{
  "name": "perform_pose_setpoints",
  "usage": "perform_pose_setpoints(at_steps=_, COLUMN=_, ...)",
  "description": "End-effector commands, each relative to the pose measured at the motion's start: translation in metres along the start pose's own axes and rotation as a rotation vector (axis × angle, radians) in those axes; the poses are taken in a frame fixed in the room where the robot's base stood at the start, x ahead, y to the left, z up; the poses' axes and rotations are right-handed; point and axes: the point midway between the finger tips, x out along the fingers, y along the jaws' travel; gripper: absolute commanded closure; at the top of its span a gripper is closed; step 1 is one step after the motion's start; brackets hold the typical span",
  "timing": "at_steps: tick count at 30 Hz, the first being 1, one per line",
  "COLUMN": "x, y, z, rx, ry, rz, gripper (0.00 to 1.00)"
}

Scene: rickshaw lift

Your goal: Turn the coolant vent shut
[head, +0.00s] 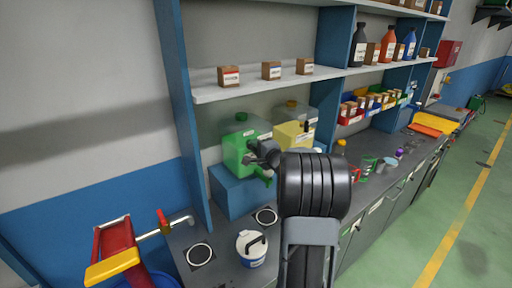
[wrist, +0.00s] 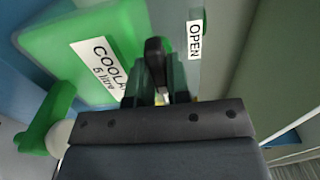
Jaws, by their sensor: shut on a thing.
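The green coolant container (head: 235,152) stands on a blue block on the bench in the head view. Its white label, reading "COOLA" and "5 litre", shows in the wrist view (wrist: 100,62). My gripper (head: 258,152) is at the container's right side. In the wrist view my gripper (wrist: 155,88) is shut on a dark upright lever (wrist: 155,52), which appears to be the coolant vent. An "OPEN" label (wrist: 194,40) is to the right of the lever. A green tap (wrist: 45,120) sticks out at lower left. The fingers hide the lever's lower part.
A yellow container (head: 288,136) stands close behind, right of the green one. The blue block (head: 232,194) is under the green container. A white lidded pot (head: 251,250) stands on the bench in front. A shelf (head: 270,84) with small boxes hangs above.

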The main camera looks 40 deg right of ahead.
Motion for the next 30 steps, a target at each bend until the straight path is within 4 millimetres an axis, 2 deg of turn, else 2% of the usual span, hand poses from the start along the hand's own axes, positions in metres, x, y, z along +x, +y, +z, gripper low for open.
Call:
perform_pose_setpoints(at_steps=12, x=0.0, y=0.0005, z=0.0001, rx=0.006, ry=0.0, rz=0.001, gripper=1.0)
perform_pose_setpoints(at_steps=13, x=0.0, y=0.0005, z=0.0001, rx=0.006, ry=0.0, rz=0.001, gripper=0.8)
perform_pose_setpoints(at_steps=19, x=0.0, y=0.0004, z=0.0001, rx=0.005, ry=0.0, rz=0.001, gripper=0.61)
perform_pose_setpoints(at_steps=26, x=-0.0001, y=0.0002, z=0.0001, rx=0.004, ry=0.0, rz=0.0, gripper=0.6)
perform_pose_setpoints(at_steps=30, x=-0.0073, y=0.0005, z=-0.0003, rx=0.004, ry=0.001, rz=0.0, gripper=0.6)
